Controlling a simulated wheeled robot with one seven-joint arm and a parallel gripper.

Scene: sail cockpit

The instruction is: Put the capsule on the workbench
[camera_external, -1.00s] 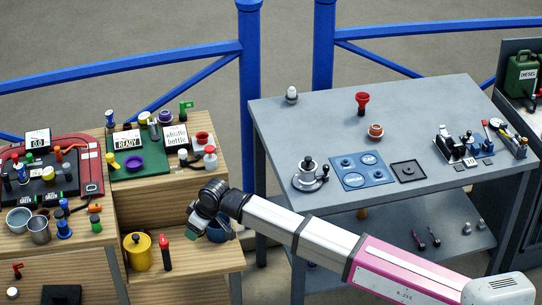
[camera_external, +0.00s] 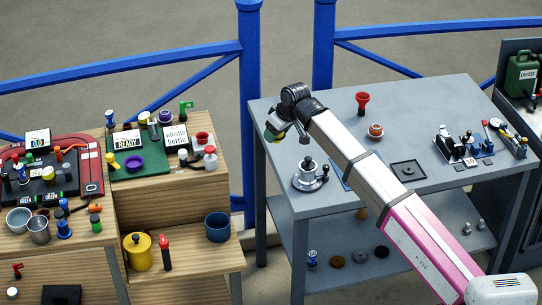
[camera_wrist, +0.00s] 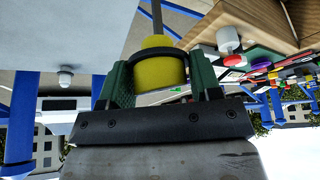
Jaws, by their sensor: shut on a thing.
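A yellow cylinder with a dark ring around it, which I take as the capsule (camera_wrist: 160,72), sits between the green fingers of my gripper (camera_wrist: 160,82) in the wrist view. My gripper is shut on it. In the external view my gripper (camera_external: 279,134) hangs above the left part of the grey workbench (camera_external: 431,108). A bit of yellow shows at its fingers there. The capsule looks held clear of the bench top; its lower end is partly hidden.
A silver pot-like device (camera_external: 309,176) stands close below my gripper. A red funnel (camera_external: 362,102), an orange-brown cup (camera_external: 376,131) and a black square plate (camera_external: 408,170) are farther right. A small white thing (camera_wrist: 65,78) stands near the bench edge. The back middle is free.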

